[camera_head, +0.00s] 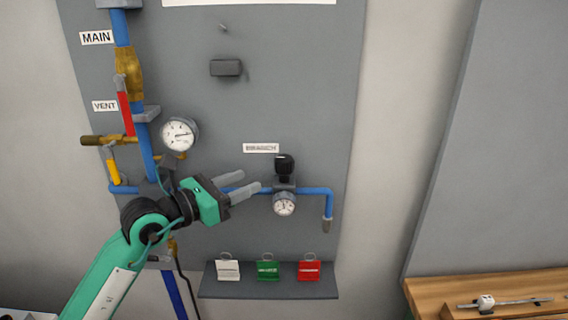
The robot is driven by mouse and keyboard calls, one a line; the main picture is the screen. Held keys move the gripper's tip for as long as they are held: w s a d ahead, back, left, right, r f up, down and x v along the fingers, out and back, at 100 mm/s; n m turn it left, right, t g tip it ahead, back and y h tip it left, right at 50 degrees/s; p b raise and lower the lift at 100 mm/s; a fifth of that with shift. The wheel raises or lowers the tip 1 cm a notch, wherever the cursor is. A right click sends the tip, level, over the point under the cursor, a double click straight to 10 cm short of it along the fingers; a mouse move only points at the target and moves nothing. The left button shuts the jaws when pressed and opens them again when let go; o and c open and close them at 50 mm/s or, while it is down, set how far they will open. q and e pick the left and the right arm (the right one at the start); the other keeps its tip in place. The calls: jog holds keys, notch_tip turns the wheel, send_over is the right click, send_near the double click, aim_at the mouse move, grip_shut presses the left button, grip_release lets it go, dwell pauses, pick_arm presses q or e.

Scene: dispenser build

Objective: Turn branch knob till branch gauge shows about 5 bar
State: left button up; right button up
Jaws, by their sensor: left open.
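The branch knob (284,164) is a black knob on top of the regulator, under the BRANCH label (261,148). The branch gauge (284,205) is a small white round dial just below it; its needle is too small to read surely. My left gripper (253,188) is open and empty. Its two grey fingers point right toward the regulator, with the tips left of the knob and a little lower, apart from it in the picture. The fingers pass in front of part of the blue branch pipe (313,191). My right gripper is not in view.
A larger gauge (179,134), a red lever (126,113) and a yellow lever (113,172) sit on the left pipes. A shelf (268,291) below holds white, green and red tags. A wooden bench (450,294) stands at right.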

aim_at(276, 168)
pick_arm(q)
jog(key=p+x, duration=0.4)
jog(key=x, duration=0.7)
jog(key=shift+r, duration=0.15)
jog(key=shift+w+d, duration=0.3)
jog(key=shift+d, duration=0.05)
jog(key=c, duration=0.7)
jog(key=m+g+h+b, duration=0.1)
jog(key=b, duration=0.3)
jog(key=m+g+h+b, duration=0.1)
jog(key=g+b, duration=0.1)
jog(key=b, duration=0.2)
jog(key=shift+f+b, duration=0.3)
jog(key=shift+f, duration=0.1)
jog(key=shift+r+m+g+h+b, duration=0.3)
jog(key=shift+m+g+b, duration=0.2)
jog(key=shift+b, duration=0.1)
